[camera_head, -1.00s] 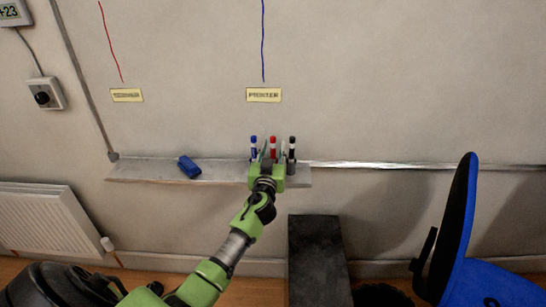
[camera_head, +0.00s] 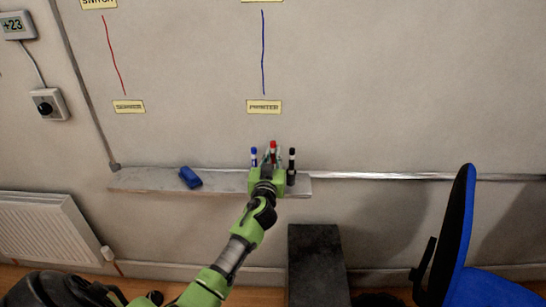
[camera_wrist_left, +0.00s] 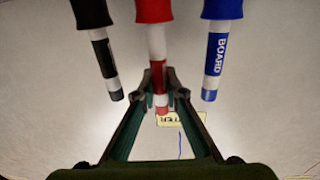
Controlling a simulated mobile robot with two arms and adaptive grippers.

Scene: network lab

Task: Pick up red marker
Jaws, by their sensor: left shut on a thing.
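The red marker (camera_head: 273,146) stands upright above the wall shelf (camera_head: 145,182), its top higher than those of the blue marker (camera_head: 254,156) on its left and the black marker (camera_head: 291,160) on its right. My left gripper (camera_head: 271,163) is shut on the red marker. In the left wrist view, the red marker (camera_wrist_left: 155,50) sits between the fingertips (camera_wrist_left: 163,92), with the black marker (camera_wrist_left: 104,55) and the blue marker (camera_wrist_left: 217,55) on either side, outside the fingers. The gripper hides the red marker's lower part in the head view. My right gripper is not in view.
A blue eraser-like block (camera_head: 190,177) lies on the shelf to the left. Yellow labels (camera_head: 264,107) and drawn lines are on the wall above. A dark box (camera_head: 316,265) stands below, with a blue chair (camera_head: 460,250) at right and a radiator (camera_head: 45,228) at left.

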